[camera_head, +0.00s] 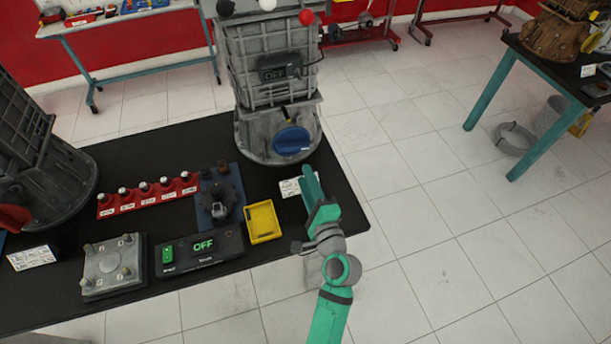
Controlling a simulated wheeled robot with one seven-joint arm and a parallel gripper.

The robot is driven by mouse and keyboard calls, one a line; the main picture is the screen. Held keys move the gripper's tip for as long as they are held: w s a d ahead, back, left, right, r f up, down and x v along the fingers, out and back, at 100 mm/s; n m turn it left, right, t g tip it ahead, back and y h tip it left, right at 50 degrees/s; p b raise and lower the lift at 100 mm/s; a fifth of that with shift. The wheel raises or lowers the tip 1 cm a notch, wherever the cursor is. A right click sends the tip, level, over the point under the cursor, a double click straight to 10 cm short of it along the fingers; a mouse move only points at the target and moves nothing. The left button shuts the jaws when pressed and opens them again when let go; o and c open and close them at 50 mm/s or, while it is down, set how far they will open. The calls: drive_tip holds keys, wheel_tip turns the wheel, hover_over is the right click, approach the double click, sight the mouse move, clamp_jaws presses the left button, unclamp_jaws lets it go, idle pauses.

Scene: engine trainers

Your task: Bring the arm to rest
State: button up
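My green and grey arm reaches up from the bottom of the head view. My gripper (308,182) is over the right end of the black table (120,160), beside a white label card (291,187). Its fingers are seen nearly edge-on, so I cannot tell whether they are open or shut. I see nothing clearly held in it.
A grey engine trainer (270,90) with a blue knob (291,141) stands just beyond my gripper. Open tiled floor lies right.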

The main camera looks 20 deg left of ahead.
drive_tip(key=shift+w, duration=0.15)
drive_tip(key=s+d+f+h, duration=0.1)
drive_tip(key=s+f, duration=0.1)
drive_tip(key=s+d+f+h, duration=0.1)
drive_tip(key=s+d+f, duration=0.1)
drive_tip(key=s, duration=0.1)
drive_tip(key=s+d+f+n+h, duration=0.1)
drive_tip(key=s+d+f+h, duration=0.1)
drive_tip(key=f, duration=0.1)
drive_tip(key=shift+s+d+f, duration=0.1)
drive_tip(key=shift+s, duration=0.15)
drive_tip(key=s+d+f+n+h, duration=0.1)
drive_tip(key=s+d+f+h, duration=0.1)
drive_tip(key=s, duration=0.3)
drive_tip(key=s+d+f+n+h, duration=0.2)
drive_tip(key=s+d, duration=0.1)
drive_tip(key=s, duration=0.1)
drive_tip(key=s+d+r+n+h, duration=0.1)
drive_tip(key=s+r+n, duration=0.2)
drive_tip(key=s, duration=0.6)
drive_tip(key=s+d+r+n+h, duration=0.1)
drive_tip(key=s+d+r+n, duration=0.1)
drive_tip(key=s+n, duration=0.5)
drive_tip(key=v, duration=0.3)
drive_tip(key=shift+s+r, duration=0.2)
drive_tip(key=shift+r, duration=0.25)
